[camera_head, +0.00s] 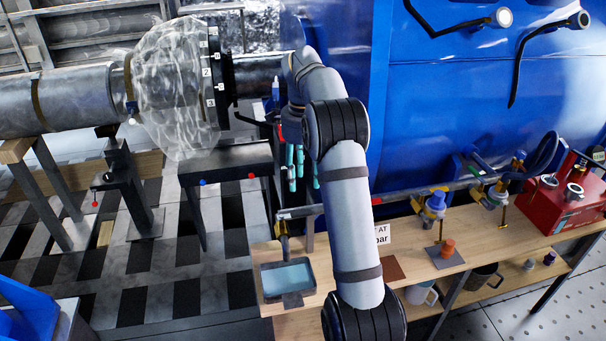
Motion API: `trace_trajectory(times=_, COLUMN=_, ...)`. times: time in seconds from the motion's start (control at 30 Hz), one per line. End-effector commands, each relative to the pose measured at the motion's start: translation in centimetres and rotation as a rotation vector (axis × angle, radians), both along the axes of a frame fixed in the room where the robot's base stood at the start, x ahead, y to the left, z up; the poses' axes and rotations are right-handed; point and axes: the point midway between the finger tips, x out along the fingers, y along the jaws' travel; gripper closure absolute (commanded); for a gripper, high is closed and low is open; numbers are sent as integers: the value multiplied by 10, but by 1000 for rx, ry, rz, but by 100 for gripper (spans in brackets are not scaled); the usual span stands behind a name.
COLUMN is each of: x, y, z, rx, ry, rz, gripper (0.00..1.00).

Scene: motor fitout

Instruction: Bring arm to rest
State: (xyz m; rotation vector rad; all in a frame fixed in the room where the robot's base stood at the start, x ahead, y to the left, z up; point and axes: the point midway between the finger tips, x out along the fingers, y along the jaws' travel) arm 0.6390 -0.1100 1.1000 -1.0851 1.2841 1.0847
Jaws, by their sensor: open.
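My arm rises from the bottom centre and bends over at the top in the head view. My gripper (303,180) seems to hang down behind the arm link, with teal finger parts showing to its left and right. The fingers look apart, and I see nothing held between them.
The wooden bench (480,250) carries a tray with a pale blue face (287,279), a pipe with blue-topped fittings (435,205), an orange piece (447,248) and a red box (565,205). A shaft (60,97) with a clear-wrapped numbered disc (210,80) stands at left. Tiled floor lies below.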

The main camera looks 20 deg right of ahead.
Motion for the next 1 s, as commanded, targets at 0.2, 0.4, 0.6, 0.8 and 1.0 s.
trace_trajectory(times=0.2, x=0, y=0, z=6, rx=0, ry=1, rz=-1, gripper=57)
trace_trajectory(times=0.4, x=0, y=0, z=6, rx=0, ry=0, rz=-1, gripper=57)
trace_trajectory(times=0.6, x=0, y=0, z=5, rx=0, ry=1, rz=-1, gripper=57)
trace_trajectory(times=0.8, x=-1, y=0, z=-12, rx=1, ry=5, rz=0, gripper=57)
trace_trajectory(times=1.0, x=-2, y=1, z=-52, rx=1, ry=6, rz=1, gripper=57)
